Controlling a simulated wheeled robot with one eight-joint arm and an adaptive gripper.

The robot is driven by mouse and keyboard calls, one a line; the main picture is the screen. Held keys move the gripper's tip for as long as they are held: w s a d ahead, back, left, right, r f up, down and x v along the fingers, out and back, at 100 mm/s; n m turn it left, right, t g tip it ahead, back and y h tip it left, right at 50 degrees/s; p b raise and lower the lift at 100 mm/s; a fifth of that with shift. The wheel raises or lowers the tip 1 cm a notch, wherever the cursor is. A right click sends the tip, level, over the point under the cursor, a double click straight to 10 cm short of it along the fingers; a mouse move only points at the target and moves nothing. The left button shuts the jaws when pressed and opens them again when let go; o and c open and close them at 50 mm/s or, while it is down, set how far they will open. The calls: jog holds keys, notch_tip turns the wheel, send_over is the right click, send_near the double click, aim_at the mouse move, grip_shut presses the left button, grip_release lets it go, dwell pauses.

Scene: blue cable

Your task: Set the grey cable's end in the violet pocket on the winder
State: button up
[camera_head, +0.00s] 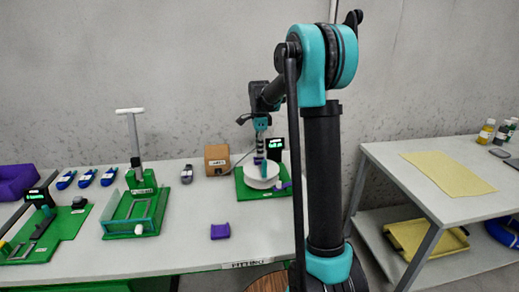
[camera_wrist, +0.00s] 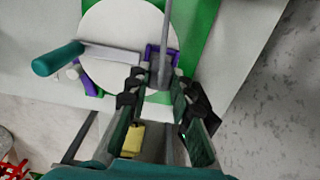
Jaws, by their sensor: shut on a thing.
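The winder has a white disc (camera_head: 261,178) on a green base (camera_head: 244,191), and the disc also shows in the wrist view (camera_wrist: 108,27). The violet pocket (camera_wrist: 150,52) shows as a small U-shaped holder near the disc's edge. The grey cable (camera_wrist: 165,25) comes down from the top of the wrist view, across the disc and into the pocket area. My gripper (camera_wrist: 157,88) is shut on the cable's end, directly at the pocket. The fingers partly hide that end, so I cannot tell how deep it sits. In the head view my gripper (camera_head: 260,152) is above the disc.
A grey crank arm with a teal handle (camera_wrist: 58,58) reaches left across the disc. A brown box (camera_head: 217,158) and a small display (camera_head: 274,145) stand beside the winder. A violet block (camera_head: 220,231) lies in front on the table. Green fixtures (camera_head: 135,215) stand at left.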

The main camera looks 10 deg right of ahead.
jog(key=shift+f, duration=1.15)
dwell(0.6)
jog(key=o, duration=1)
jog(key=shift+c, duration=0.2)
jog(key=shift+r, duration=4)
jog(key=shift+s, duration=0.1)
